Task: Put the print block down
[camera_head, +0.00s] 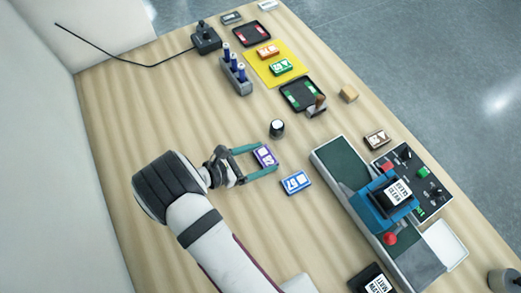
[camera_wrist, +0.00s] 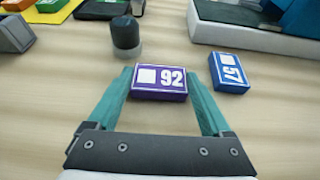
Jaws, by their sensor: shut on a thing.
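My gripper (camera_head: 262,161) has its two teal fingers on either side of a purple print block (camera_head: 265,156) and is shut on it. In the wrist view the purple block (camera_wrist: 159,82) shows a white square and the number 92, between the fingertips of my gripper (camera_wrist: 165,84). It is low over or on the wooden table; I cannot tell whether its underside touches. A blue block (camera_head: 295,182) marked 57 lies just right of it, apart from the fingers, and also shows in the wrist view (camera_wrist: 229,72).
A dark round knob-like object (camera_head: 277,128) stands just beyond the gripper. The laminating machine (camera_head: 388,195) is on the right. A yellow mat (camera_head: 259,72) with orange and green blocks, a pen holder (camera_head: 236,80) and black trays (camera_head: 299,95) lie farther back. Table left of the gripper is clear.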

